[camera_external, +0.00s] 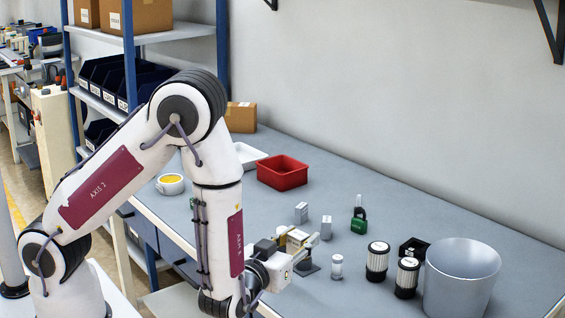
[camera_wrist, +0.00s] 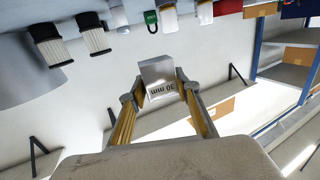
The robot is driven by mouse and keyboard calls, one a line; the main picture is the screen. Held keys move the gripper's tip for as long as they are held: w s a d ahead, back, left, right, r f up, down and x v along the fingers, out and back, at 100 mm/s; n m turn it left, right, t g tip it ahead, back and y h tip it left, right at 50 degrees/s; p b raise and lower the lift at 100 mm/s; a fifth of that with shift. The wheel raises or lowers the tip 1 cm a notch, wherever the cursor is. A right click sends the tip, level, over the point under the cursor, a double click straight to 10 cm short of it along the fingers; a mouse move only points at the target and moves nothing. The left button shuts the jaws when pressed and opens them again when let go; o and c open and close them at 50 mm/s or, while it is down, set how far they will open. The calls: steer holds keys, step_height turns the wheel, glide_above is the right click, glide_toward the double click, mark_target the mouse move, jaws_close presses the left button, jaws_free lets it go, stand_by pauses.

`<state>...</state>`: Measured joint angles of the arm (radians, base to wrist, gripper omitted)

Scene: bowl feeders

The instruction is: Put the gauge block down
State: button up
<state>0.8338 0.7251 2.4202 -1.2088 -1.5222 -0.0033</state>
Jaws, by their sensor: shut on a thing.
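The gauge block (camera_wrist: 158,73) is a grey block with "30 mm" on its face, upside down in the wrist view. My gripper (camera_wrist: 160,88) is shut on it, one finger on each side, and the block sticks out past the fingertips.
A small jar (camera_external: 337,267), a green padlock (camera_external: 358,225), two dark-striped cylinders (camera_external: 377,262) and a large metal bin (camera_external: 461,280) stand to the right. A red bin (camera_external: 282,172) and a white tray (camera_external: 247,157) are further back. Bench (camera_external: 440,225) is clear toward the wall.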

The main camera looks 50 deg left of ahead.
steer(key=shift+s+a+r+y, duration=0.1)
steer(key=shift+a+r+y, duration=0.05)
steer(key=shift+a+y, duration=0.15)
steer(key=shift+d, duration=0.1)
glide_above(295, 291)
steer(key=shift+f, duration=2.95)
steer(key=shift+f, duration=1.85)
steer(key=shift+f, duration=0.15)
steer(key=o, duration=1.2)
steer(key=shift+o, duration=0.2)
steer(key=shift+f, duration=0.1)
